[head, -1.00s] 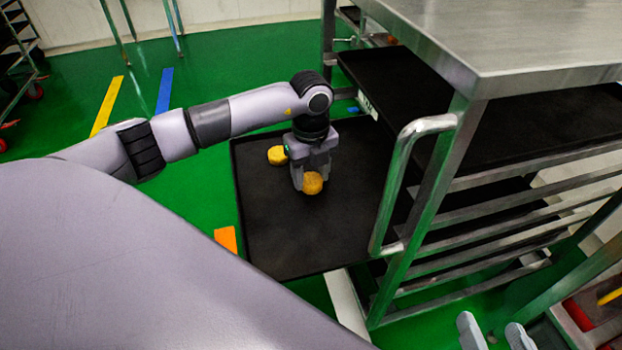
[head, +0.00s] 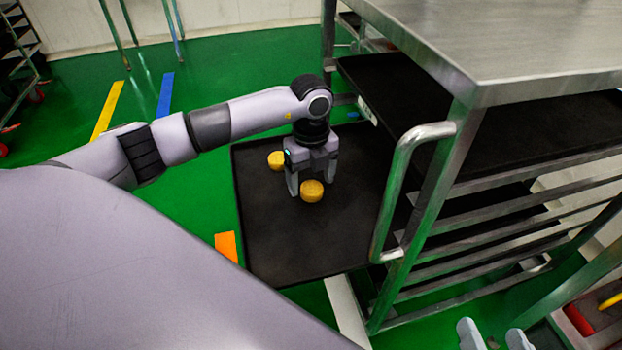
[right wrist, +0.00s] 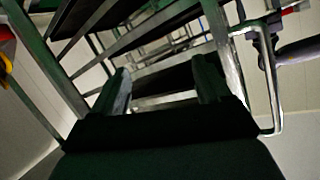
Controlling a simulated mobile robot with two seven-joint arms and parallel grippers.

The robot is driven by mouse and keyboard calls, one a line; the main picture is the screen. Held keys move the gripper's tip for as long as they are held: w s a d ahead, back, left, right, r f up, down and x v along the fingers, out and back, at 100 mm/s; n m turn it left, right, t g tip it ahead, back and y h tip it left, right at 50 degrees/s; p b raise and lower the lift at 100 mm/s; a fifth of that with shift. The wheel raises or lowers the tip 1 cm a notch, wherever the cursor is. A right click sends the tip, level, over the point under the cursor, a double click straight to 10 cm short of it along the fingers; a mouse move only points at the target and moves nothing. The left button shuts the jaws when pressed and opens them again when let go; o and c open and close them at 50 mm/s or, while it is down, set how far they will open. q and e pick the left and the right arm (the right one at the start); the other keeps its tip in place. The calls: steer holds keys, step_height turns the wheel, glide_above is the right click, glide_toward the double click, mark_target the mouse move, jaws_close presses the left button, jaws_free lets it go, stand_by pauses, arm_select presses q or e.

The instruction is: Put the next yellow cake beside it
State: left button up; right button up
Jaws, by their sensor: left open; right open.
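Two round yellow cakes are on the black tray (head: 290,240) in the head view. One yellow cake (head: 277,160) sits near the tray's far left corner. The other yellow cake (head: 312,191) is nearer, by the fingers of my left gripper (head: 309,189). My left gripper points down over the tray and is open, its fingers apart near this cake. My right gripper (head: 495,338) shows only at its fingertips at the bottom edge, open and empty. In the right wrist view its fingers (right wrist: 162,90) are apart with nothing between them.
A metal rack (head: 450,180) with several dark trays and a steel top stands right of the tray. Its curved handle (head: 398,180) rises close to the tray's right side. The front of the tray is bare. Green floor lies to the left.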

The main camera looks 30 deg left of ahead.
mark_target(311, 186)
arm_select(q)
step_height(311, 186, up, 4)
steer(key=shift+r+p, duration=0.25)
steer(key=shift+p, duration=0.5)
step_height(311, 186, up, 6)
steer(key=p, duration=0.2)
steer(key=shift+r, duration=0.25)
arm_select(e)
steer(key=shift+s+d+r+g+h, duration=0.15)
steer(key=shift+d+g+h, duration=0.25)
steer(key=shift+d+h, duration=0.2)
